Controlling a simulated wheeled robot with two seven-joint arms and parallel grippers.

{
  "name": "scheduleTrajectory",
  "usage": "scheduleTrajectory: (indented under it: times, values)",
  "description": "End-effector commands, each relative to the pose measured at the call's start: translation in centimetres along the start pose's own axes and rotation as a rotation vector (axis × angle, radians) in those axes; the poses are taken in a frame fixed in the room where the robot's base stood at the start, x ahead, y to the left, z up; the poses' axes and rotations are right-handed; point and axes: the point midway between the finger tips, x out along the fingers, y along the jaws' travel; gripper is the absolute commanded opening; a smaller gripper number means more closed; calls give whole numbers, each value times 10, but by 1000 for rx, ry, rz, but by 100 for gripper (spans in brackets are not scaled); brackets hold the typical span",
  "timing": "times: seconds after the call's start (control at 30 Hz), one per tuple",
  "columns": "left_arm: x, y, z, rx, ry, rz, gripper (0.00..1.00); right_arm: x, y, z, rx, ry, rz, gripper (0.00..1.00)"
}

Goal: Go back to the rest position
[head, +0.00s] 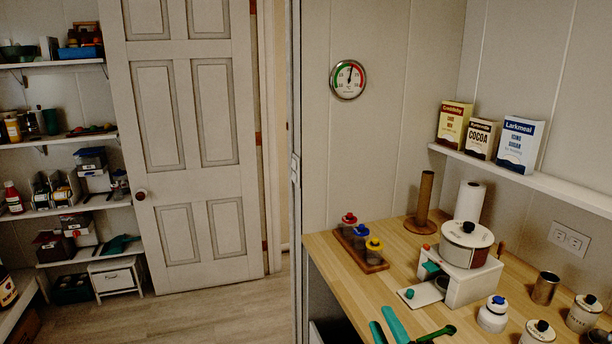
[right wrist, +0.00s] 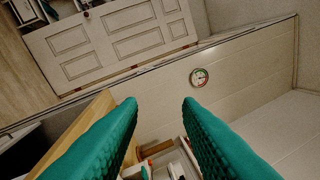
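My right gripper (head: 386,322) shows at the bottom edge of the head view, with two teal fingers over the front of the wooden counter. In the right wrist view, the fingers of the right gripper (right wrist: 160,101) stand wide apart with nothing between them. Its fingertips point toward the wall and the door. My left gripper is in neither view.
The wooden counter (head: 404,246) holds a jar rack (head: 358,252), a white pot (head: 466,243) on a white stand, a metal cup (head: 544,288) and several canisters. A green utensil (head: 437,333) lies near my right gripper. The door (head: 190,130) and floor are at left.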

Motion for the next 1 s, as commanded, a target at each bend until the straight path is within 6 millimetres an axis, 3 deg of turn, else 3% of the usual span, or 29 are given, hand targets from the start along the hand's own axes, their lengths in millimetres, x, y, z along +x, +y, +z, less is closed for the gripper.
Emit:
scheduleTrajectory:
  times: [0.1, 0.2, 0.3, 0.5, 0.73, 1.0]
  values:
    - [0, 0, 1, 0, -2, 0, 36, -39, 41, -49, 271, 285, 167, 32]
    - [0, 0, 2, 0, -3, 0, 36, -88, 80, -79, 486, 535, 319, 32]
    - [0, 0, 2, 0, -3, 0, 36, -139, 112, -94, 650, 748, 450, 32]
    - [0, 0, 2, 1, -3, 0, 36, -219, 146, -95, 849, 1046, 638, 32]
    - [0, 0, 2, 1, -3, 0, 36, -297, 163, -79, 991, 1319, 815, 32]
    - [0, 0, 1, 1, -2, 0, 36, -291, 235, -109, 973, 1328, 830, 32]
